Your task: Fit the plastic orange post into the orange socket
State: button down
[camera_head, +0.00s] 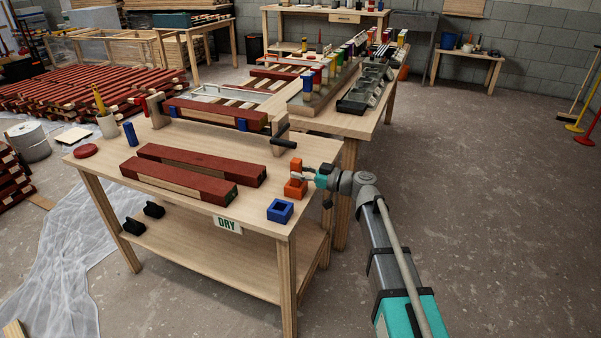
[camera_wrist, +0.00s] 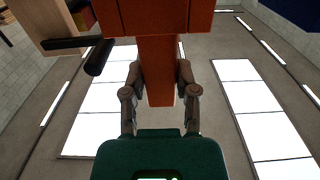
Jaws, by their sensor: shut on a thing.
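The orange post (camera_head: 296,164) is upright above the orange socket (camera_head: 294,190), near the table's right edge in the head view. My gripper (camera_head: 304,177) reaches in from the right and is shut on the post. In the wrist view my gripper (camera_wrist: 159,78) has a finger on each side of the post (camera_wrist: 158,85). The wide orange block at the top of that view is the socket (camera_wrist: 150,20). The post lines up with it there. I cannot tell whether the post's lower end is inside the socket or just above it.
A blue socket (camera_head: 280,211) stands close in front of the orange one. Two red-painted battens (camera_head: 180,180) lie to the left. A clamp with a black handle (camera_head: 284,142) stands behind. A blue post (camera_head: 130,134) stands at the table's far left.

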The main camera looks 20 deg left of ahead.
jog(key=shift+f+b, duration=0.65)
jog(key=shift+f, duration=0.1)
jog(key=shift+c, duration=1.5)
grip_release()
jog(key=shift+d, duration=0.15)
jog(key=d, duration=1.1)
jog(key=shift+s+d, duration=0.35)
jog(key=shift+s, duration=0.1)
